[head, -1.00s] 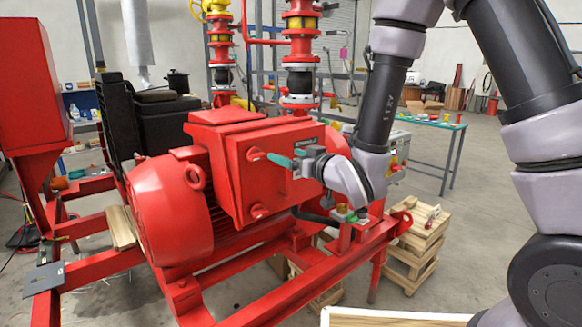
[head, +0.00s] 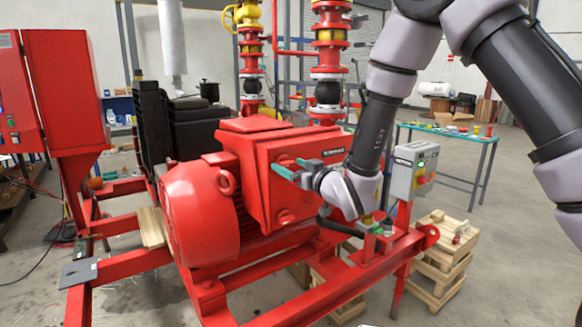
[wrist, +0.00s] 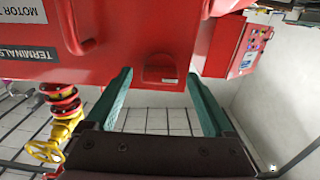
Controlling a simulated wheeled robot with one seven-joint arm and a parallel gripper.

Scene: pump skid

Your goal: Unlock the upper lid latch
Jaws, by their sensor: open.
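The upper lid latch (head: 284,160) is a small red rounded piece on the front lid of the red terminal box (head: 255,185), high on its left side. My gripper (head: 291,168) has teal fingers and is open in front of the upper latch. In the wrist view my gripper (wrist: 160,85) holds nothing, and I cannot tell whether a finger touches the latch. A lower latch (head: 286,217) is below.
The red motor (head: 200,215) bulges out left of the box. A grey control box (head: 414,170) on a red post stands close right of my arm. Red frame rails (head: 330,285) run below. Wooden crates (head: 440,255) stand on the floor at right.

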